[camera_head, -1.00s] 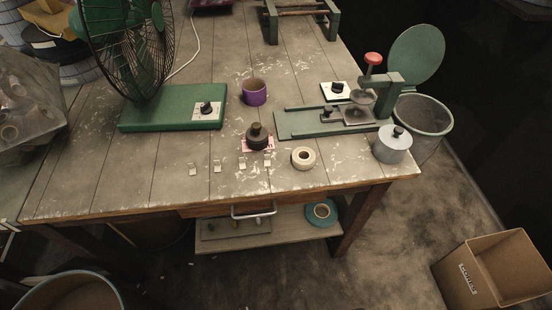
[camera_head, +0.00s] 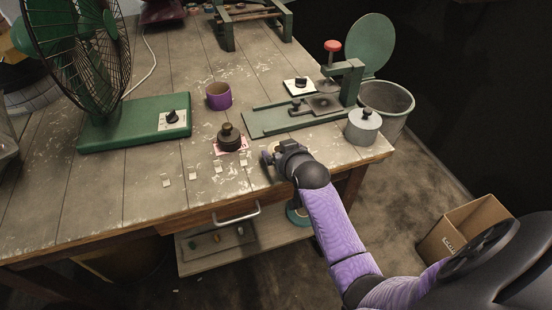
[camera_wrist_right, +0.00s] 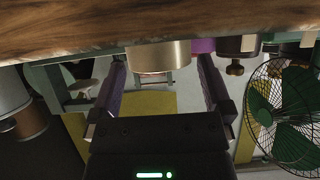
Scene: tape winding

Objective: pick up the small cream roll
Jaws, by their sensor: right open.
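The small cream roll (camera_wrist_right: 157,57) shows in the right wrist view, upside down against the tabletop, in the gap ahead of my right gripper's two fingers. One finger is on each side of it in the picture, with space on both sides, and neither appears to touch it. In the head view my right gripper (camera_head: 269,158) is low at the table's front edge and largely covers the roll. The right gripper is open and empty. My left gripper is not in view.
A dark weight (camera_head: 229,138) on a pink pad and several small tabs lie left of my gripper. A grey lidded pot (camera_head: 363,127) and a green press (camera_head: 270,121) stand right and behind. A purple roll (camera_head: 219,96) and green fan base (camera_head: 135,124) are farther back.

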